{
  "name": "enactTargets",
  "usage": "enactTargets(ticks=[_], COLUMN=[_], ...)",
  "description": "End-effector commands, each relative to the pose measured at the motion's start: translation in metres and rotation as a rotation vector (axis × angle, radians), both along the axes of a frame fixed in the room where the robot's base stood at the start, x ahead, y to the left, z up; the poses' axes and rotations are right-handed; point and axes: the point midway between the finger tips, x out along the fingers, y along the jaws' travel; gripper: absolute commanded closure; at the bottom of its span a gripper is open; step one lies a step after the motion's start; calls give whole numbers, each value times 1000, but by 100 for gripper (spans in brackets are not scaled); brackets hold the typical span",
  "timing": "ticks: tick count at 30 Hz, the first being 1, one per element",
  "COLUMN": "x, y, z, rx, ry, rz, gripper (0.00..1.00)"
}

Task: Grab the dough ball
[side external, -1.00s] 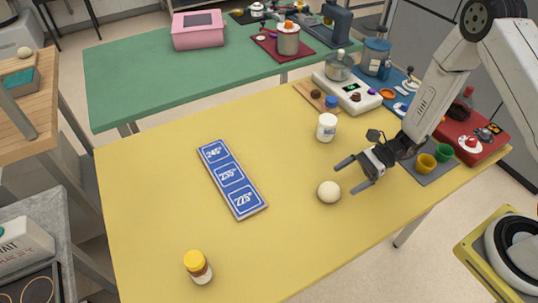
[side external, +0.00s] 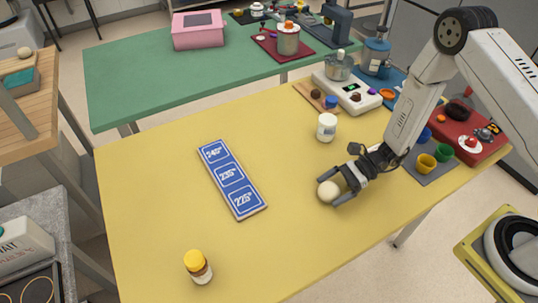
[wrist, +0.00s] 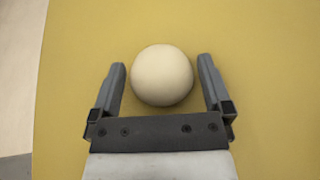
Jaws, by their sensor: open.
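The dough ball (side external: 328,191) is a smooth, cream-coloured sphere on the yellow table (side external: 150,200). My gripper (side external: 330,190) is low over the table with its fingers on either side of the ball. In the wrist view the ball (wrist: 162,75) lies between the two open fingers of my gripper (wrist: 162,80). The ball's far edge reaches a little past the fingertips.
A blue temperature board (side external: 232,179) lies left of the ball. A white jar (side external: 326,127) stands behind it, and a yellow-capped bottle (side external: 198,267) stands at the front left. Green and yellow cups (side external: 427,163) stand on a grey mat to the right. The table between board and ball is clear.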

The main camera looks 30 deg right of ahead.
Motion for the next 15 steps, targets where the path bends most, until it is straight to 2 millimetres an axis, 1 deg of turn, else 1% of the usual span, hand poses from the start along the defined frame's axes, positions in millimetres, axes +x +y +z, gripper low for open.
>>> enactTargets(ticks=[5, 6, 8, 9, 11, 12, 13, 15], x=[0, 0, 0, 0, 0, 0, 0, 0], y=[0, 0, 0, 0, 0, 0, 0, 0], z=[0, 0, 0, 0, 0, 0, 0, 0], rx=[0, 0, 0, 0, 0, 0, 0, 0], ry=[0, 0, 0, 0, 0, 0, 0, 0], rz=[0, 0, 0, 0, 0, 0, 0, 0], gripper=[0, 6, 25, 38, 57, 70, 78, 78])
